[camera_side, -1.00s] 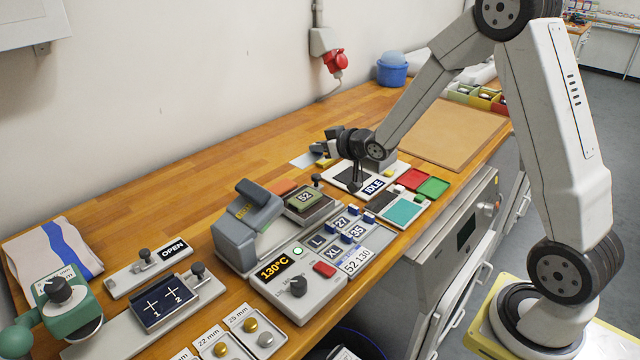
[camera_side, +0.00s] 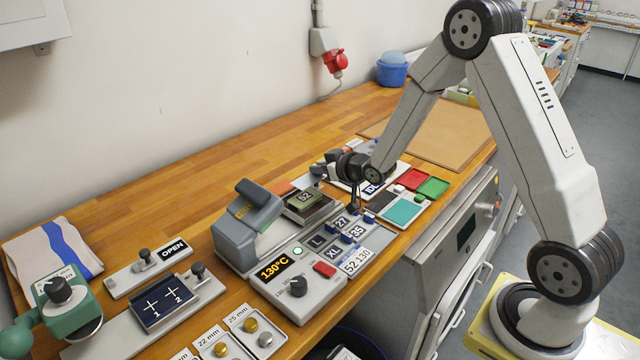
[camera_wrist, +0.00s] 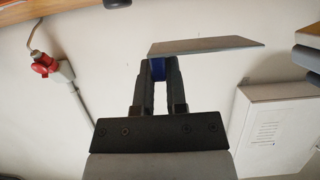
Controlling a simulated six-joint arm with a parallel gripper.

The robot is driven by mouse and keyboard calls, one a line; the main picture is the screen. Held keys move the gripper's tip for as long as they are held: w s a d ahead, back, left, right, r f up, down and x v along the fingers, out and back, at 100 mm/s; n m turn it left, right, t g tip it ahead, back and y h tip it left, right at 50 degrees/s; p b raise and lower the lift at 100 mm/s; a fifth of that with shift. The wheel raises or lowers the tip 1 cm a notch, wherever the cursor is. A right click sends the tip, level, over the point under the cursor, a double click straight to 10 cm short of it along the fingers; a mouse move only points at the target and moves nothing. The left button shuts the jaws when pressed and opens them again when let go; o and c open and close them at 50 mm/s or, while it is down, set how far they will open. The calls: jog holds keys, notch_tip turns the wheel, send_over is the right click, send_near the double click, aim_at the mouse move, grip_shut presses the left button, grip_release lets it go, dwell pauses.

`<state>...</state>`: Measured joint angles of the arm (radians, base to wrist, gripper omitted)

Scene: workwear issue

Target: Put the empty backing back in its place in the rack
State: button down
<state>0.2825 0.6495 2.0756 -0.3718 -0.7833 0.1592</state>
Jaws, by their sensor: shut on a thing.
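My gripper (camera_wrist: 158,76) is shut on the blue grip of a thin, bare grey plate, the empty backing (camera_wrist: 205,46). In the wrist view the plate sticks out to the right of the fingers, seen nearly edge-on. In the side view my gripper (camera_side: 318,171) points toward the wall, with the pale backing (camera_side: 304,181) in the air above the bench beside the press. The rack (camera_side: 378,237) holds blue-tabbed plates marked L, XL, 27 and 35. It lies nearer the camera than the backing, apart from it.
The grey press (camera_side: 247,226) stands left of the rack, with a block marked 52 (camera_side: 305,198) behind it. The control box (camera_side: 300,290) is in front. Red (camera_side: 411,179), green (camera_side: 433,188) and teal (camera_side: 404,212) pads lie right. Bare bench is clear toward the wall.

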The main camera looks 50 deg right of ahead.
jog(key=shift+f, duration=1.85)
jog(key=shift+f, duration=0.25)
jog(key=c, duration=0.7)
grip_release()
jog(key=shift+o, duration=0.2)
jog(key=shift+s+r, duration=0.1)
jog(key=shift+s, duration=0.05)
jog(key=v, duration=0.7)
jog(key=shift+s, duration=0.25)
jog(key=shift+a+r, duration=0.1)
jog(key=shift+r, duration=0.05)
